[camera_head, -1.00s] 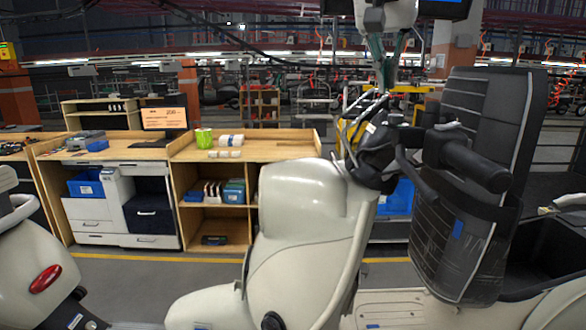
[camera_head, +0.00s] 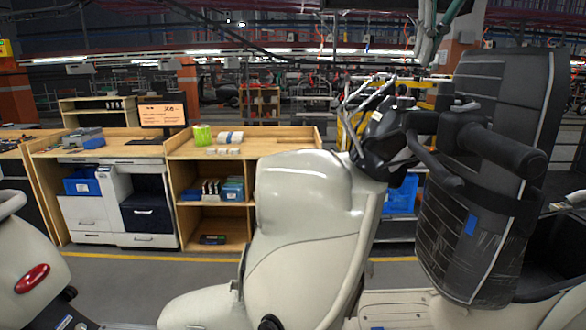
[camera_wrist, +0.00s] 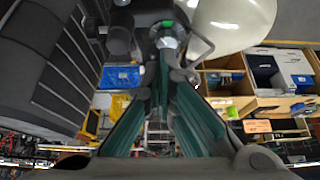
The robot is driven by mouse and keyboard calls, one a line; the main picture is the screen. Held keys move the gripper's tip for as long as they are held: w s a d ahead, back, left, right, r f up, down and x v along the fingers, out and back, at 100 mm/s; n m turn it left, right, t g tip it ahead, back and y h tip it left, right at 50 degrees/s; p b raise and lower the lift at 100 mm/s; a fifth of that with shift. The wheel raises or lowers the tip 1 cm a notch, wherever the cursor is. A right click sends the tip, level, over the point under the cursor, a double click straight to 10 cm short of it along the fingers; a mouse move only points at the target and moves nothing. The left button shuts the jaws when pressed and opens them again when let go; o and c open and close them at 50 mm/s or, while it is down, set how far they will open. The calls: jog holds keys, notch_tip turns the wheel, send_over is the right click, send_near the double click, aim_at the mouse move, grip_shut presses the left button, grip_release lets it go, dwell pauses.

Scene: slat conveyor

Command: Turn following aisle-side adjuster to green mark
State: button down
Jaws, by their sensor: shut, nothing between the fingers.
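A cream scooter body (camera_head: 300,215) stands in the middle of the head view, with dark handlebars (camera_head: 385,145) at its upper right. In the wrist view a silvery round part with a bright green patch (camera_wrist: 167,36) shows just beyond my gripper (camera_wrist: 164,58); it may be the adjuster, but I cannot be sure. My teal fingers are shut and empty. I cannot tell whether they touch the round part. In the head view my gripper (camera_head: 424,50) hangs above and to the right of the handlebars.
A large black ribbed panel (camera_head: 480,190) stands close right of the handlebars and also fills the left of the wrist view (camera_wrist: 45,65). Another cream scooter (camera_head: 28,270) is at far left. Wooden workbenches (camera_head: 240,148) stand behind, across a strip of open floor.

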jog(key=b, duration=0.3)
send_over(405, 109)
jog(key=s+d, duration=0.2)
jog(key=shift+s+a+f, duration=0.1)
jog(key=shift+a+f, duration=0.05)
jog(key=shift+f, duration=1.15)
jog(key=shift+s+a+f, duration=0.1)
jog(key=shift+f, duration=2.05)
jog(key=shift+w, duration=0.1)
jog(key=shift+a+p, duration=0.4)
jog(key=shift+p, duration=0.35)
jog(key=shift+a+p, duration=0.45)
jog(key=shift+p, duration=0.2)
jog(key=shift+s+a+p, duration=0.1)
jog(key=shift+s+p, duration=0.3)
notch_tip(405, 109, up, 6)
jog(key=p, duration=0.2)
